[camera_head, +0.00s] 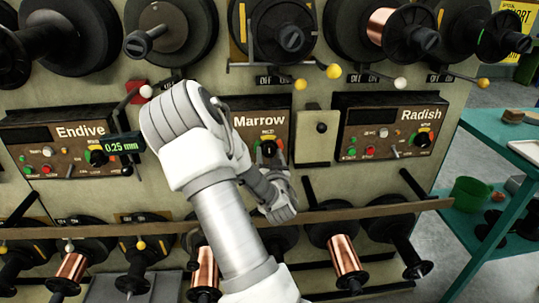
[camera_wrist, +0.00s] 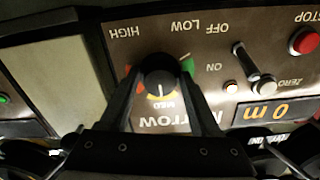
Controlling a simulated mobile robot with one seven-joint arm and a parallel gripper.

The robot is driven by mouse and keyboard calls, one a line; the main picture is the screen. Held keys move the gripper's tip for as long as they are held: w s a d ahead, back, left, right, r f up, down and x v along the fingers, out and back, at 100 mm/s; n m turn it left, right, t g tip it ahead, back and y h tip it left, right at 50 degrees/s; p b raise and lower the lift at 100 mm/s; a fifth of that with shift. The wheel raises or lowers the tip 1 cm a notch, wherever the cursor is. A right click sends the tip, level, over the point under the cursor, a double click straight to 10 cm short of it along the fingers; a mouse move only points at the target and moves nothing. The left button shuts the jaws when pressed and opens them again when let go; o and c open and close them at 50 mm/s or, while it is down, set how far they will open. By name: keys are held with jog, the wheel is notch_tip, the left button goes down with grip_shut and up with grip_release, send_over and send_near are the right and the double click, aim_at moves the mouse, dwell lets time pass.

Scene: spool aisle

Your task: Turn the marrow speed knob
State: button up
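The Marrow panel (camera_head: 247,122) is a brown control box in the middle of the head view. Its black speed knob (camera_head: 268,147) sits below a yellow arc. In the wrist view, upside down, the knob (camera_wrist: 158,76) has a light pointer mark facing MED, between green at LOW and red at HIGH. My gripper (camera_head: 270,158) is in front of the knob in the head view. In the wrist view the black fingers of my gripper (camera_wrist: 159,84) close in on both sides of the knob and appear to touch it. My arm hides the panel's left part in the head view.
The Endive panel (camera_head: 60,140) is at left, the Radish panel (camera_head: 388,132) at right. The wrist view shows a small toggle switch (camera_wrist: 262,82) and red STOP button (camera_wrist: 303,41). A wooden rail (camera_head: 370,211) runs below the panels. A teal table (camera_head: 500,150) stands at right.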

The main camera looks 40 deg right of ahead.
grip_shut()
jog(key=shift+n, duration=0.3)
jog(key=n+b, duration=0.2)
jog(key=n, duration=0.1)
jog(key=shift+f, duration=0.15)
jog(key=n+b, duration=0.2)
jog(key=n, duration=0.2)
jog(key=n+b, duration=0.1)
jog(key=n, duration=0.3)
jog(key=shift+r+n+b, duration=0.2)
jog(key=shift+n+b, duration=0.3)
jog(key=shift+n, duration=1.6)
